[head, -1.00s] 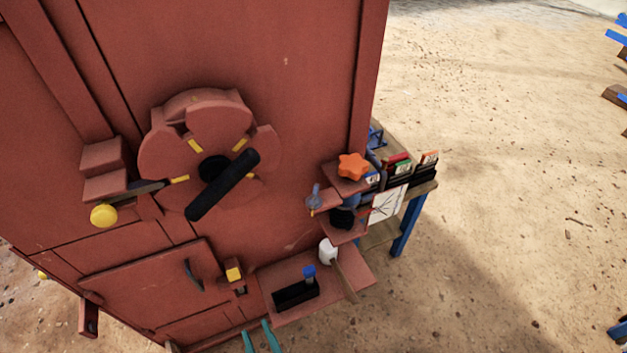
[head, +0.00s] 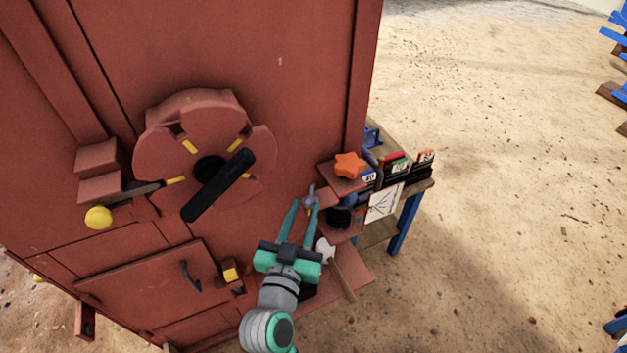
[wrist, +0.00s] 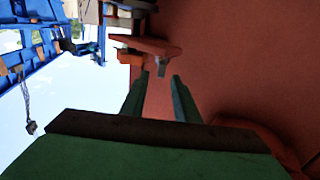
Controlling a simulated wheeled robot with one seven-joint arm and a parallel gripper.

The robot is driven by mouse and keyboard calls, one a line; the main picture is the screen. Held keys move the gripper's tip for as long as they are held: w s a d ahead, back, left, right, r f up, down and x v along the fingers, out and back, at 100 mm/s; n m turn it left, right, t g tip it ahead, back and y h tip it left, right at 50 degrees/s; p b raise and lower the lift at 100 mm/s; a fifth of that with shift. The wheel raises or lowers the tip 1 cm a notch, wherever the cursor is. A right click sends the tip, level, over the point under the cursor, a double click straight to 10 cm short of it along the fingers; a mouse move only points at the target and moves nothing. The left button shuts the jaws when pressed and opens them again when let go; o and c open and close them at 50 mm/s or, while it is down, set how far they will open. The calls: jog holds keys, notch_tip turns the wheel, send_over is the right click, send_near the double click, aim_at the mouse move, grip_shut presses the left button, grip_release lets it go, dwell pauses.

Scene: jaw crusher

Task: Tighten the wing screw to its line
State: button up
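The wing screw (head: 310,191) is a small grey-blue piece at the red bracket on the right side of the red machine face. A small yellow mark shows just below it; its exact alignment is too small to tell. My gripper (head: 305,204) is open, its two green fingers pointing up at the screw from below, tips close to it. In the wrist view my gripper (wrist: 157,80) has its fingers apart and empty, and a small grey piece, apparently the wing screw (wrist: 162,67), shows just beyond the tips, roughly between them. I cannot tell whether they touch.
An orange star knob (head: 349,165) sits on a shelf just right of the screw. A large wheel with a black bar handle (head: 218,184) is to the left. A white-headed mallet (head: 326,251) lies on the lower red ledge (head: 355,278). A cluttered table (head: 427,186) stands behind.

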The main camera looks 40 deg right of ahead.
jog(key=x, duration=1)
jog(key=shift+d, duration=0.1)
grip_shut()
